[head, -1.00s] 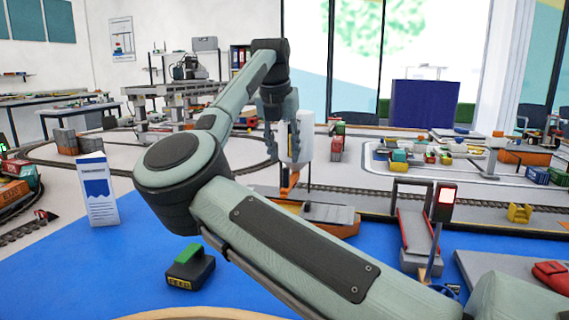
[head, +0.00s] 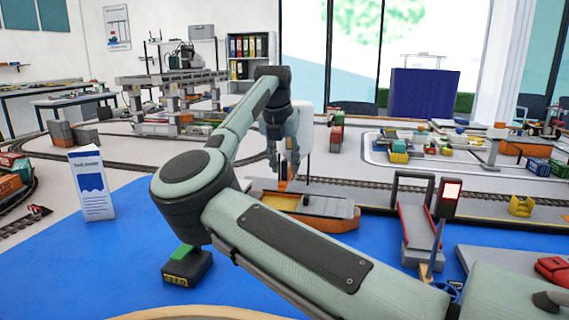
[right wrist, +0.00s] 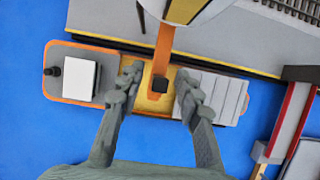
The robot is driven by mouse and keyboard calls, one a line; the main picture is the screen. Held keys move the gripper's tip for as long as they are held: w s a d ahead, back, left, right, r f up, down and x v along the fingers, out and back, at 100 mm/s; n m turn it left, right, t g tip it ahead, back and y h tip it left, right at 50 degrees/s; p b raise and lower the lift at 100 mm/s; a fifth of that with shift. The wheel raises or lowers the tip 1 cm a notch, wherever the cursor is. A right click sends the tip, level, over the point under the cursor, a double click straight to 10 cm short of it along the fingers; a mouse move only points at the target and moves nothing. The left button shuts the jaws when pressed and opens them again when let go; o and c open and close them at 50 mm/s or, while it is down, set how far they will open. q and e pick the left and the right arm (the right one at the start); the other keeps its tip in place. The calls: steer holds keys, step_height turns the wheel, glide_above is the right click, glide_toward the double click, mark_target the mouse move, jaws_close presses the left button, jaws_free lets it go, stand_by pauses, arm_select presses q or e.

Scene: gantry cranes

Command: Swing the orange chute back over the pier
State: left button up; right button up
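The orange chute (right wrist: 163,50) hangs from a white silo (head: 303,135) on the pier (right wrist: 225,35). In the right wrist view it reaches past the pier's yellow edge, and its dark-tipped end is above the yellow hold of an orange-hulled boat (right wrist: 90,102). In the head view the boat (head: 335,222) lies along the pier (head: 375,193), and the chute (head: 288,172) is partly hidden by my gripper. My right gripper (right wrist: 160,83) is open, with one finger on each side of the chute's end. Contact cannot be told. My left gripper is not in view.
A red and grey ramp (head: 418,232) and a signal post with a red lamp (head: 450,197) stand right of the boat. A dark block with a green top (head: 187,268) and a white leaflet stand (head: 92,185) are at left. Blue surface lies open between them.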

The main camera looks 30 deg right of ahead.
steer(key=shift+c, duration=0.4)
jaws_close()
steer(key=shift+d, duration=0.1)
